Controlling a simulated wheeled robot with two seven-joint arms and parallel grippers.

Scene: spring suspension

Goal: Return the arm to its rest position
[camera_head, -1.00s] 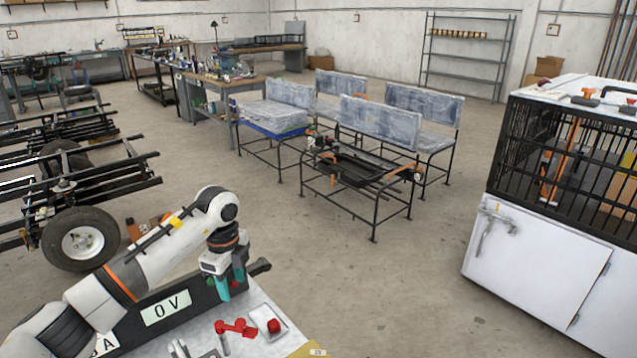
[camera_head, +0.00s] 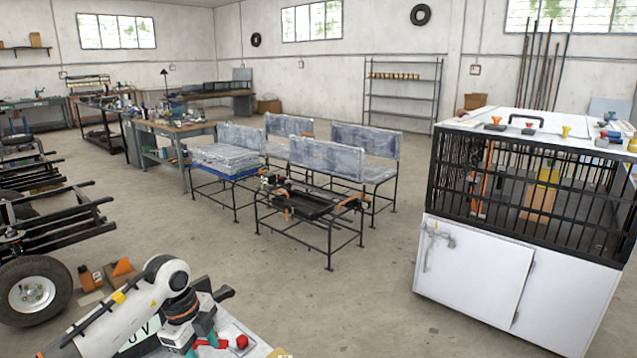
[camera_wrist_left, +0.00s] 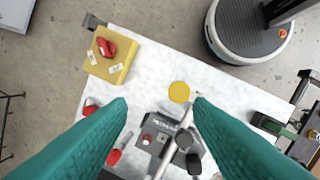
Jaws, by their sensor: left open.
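My left arm comes in at the lower left of the head view, bent over a white worktop. Its gripper (camera_head: 196,345) points down with teal fingers, partly cut off by the bottom edge. In the left wrist view the two teal fingers (camera_wrist_left: 160,106) are spread wide with nothing held between them. Below them lies the white worktop (camera_wrist_left: 150,85) with a grey metal device (camera_wrist_left: 165,135) and a yellow disc (camera_wrist_left: 179,92). My right gripper is not in view.
A yellow block (camera_wrist_left: 106,72) with a red part sits at the worktop's corner. Red parts (camera_head: 241,342) lie near the gripper in the head view. A white cabinet with a black cage (camera_head: 480,270) stands right. Metal-framed benches (camera_head: 325,160) stand mid-floor. Open floor (camera_head: 340,310) lies between.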

